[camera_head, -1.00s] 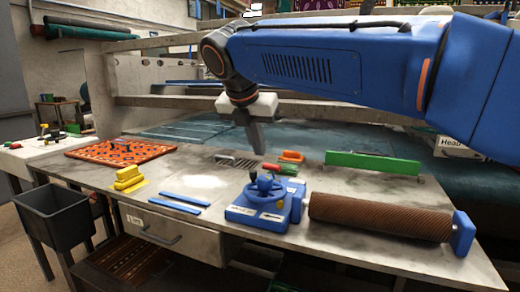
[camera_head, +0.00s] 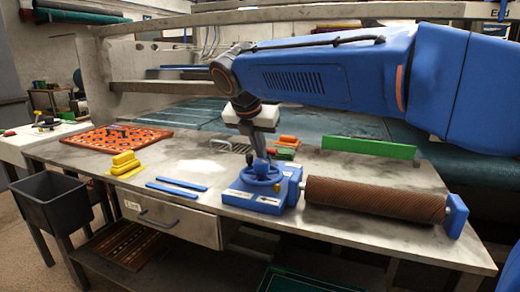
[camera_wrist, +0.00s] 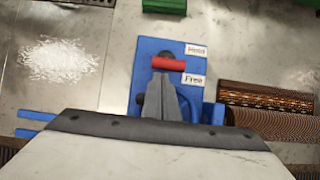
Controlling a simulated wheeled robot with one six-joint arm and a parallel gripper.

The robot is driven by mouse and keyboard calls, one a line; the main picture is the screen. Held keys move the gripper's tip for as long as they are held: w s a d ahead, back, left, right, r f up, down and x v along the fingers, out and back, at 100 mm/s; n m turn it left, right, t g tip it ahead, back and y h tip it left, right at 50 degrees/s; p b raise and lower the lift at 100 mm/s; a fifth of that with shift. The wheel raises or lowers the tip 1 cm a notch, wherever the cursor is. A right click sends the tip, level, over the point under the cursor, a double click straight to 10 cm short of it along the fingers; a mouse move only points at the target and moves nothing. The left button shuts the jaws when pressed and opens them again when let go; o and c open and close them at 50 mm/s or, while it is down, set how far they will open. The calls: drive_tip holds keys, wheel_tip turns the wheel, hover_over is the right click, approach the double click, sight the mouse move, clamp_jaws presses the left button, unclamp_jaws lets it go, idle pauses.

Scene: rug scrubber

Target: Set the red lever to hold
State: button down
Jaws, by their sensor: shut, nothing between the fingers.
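The blue control unit (camera_head: 257,192) stands on the metal bench, with a round blue handwheel on top in the head view. In the wrist view the red lever (camera_wrist: 168,64) lies crosswise on the blue unit, its right end between the "Hold" label (camera_wrist: 197,50) above and the "Free" label (camera_wrist: 194,81) below. My gripper (camera_head: 262,156) is shut and empty, pointing down over the unit. In the wrist view its fingertips (camera_wrist: 161,77) are just below the lever's left part; I cannot tell if they touch. The fingers hide part of the unit.
A brown ridged roller (camera_head: 375,198) lies right of the unit. Two blue strips (camera_head: 177,188) and a yellow block (camera_head: 124,163) lie to the left. A green bar (camera_head: 368,147) and an orange-and-green brush (camera_head: 287,145) are behind. White powder (camera_wrist: 58,60) lies on the bench.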

drive_tip(key=shift+w+d+r+g, duration=0.1)
drive_tip(key=shift+w+r+g, duration=0.1)
drive_tip(key=shift+g, duration=0.1)
drive_tip(key=shift+w, duration=0.1)
drive_tip(key=shift+w+d+r+g+y, duration=0.2)
drive_tip(key=shift+w+r+g+y, duration=0.1)
drive_tip(key=shift+w+g, duration=0.15)
drive_tip(key=w+g, duration=0.1)
drive_tip(key=w+r+g+y, duration=0.1)
drive_tip(key=shift+d+g, duration=0.35)
drive_tip(key=shift+w+d+r, duration=0.1)
drive_tip(key=shift+w+d, duration=0.15)
drive_tip(key=shift+w, duration=0.45)
drive_tip(key=shift+w+d+f, duration=0.1)
drive_tip(key=shift+w+d, duration=0.15)
drive_tip(key=shift+w, duration=0.4)
drive_tip(key=shift+w+d+r, duration=0.1)
drive_tip(key=shift+w+d, duration=0.15)
drive_tip(key=shift+w, duration=0.45)
drive_tip(key=shift+w, duration=0.1)
